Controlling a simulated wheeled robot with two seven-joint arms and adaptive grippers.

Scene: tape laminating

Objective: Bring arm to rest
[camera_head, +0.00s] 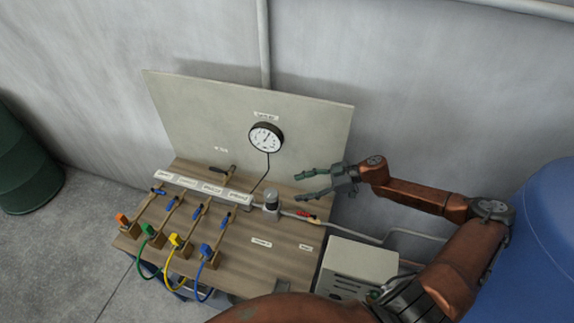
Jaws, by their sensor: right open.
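My right arm comes in from the lower right and bends back over the right edge of the wooden bench (285,245). Its gripper (302,185) points left with its two grey-green fingers apart. The gripper is open and empty, above the bench's right edge and in front of the upright panel (200,115). A small red and yellow piece (304,215) lies below the fingers, apart from them. My left gripper is not in view.
A round gauge (266,137) is on the panel. Orange, green, yellow and blue connectors, such as the yellow one (175,240), line the front left. A pale box (358,262) stands at the right, near a blue barrel (545,240). A green barrel (25,160) stands far left.

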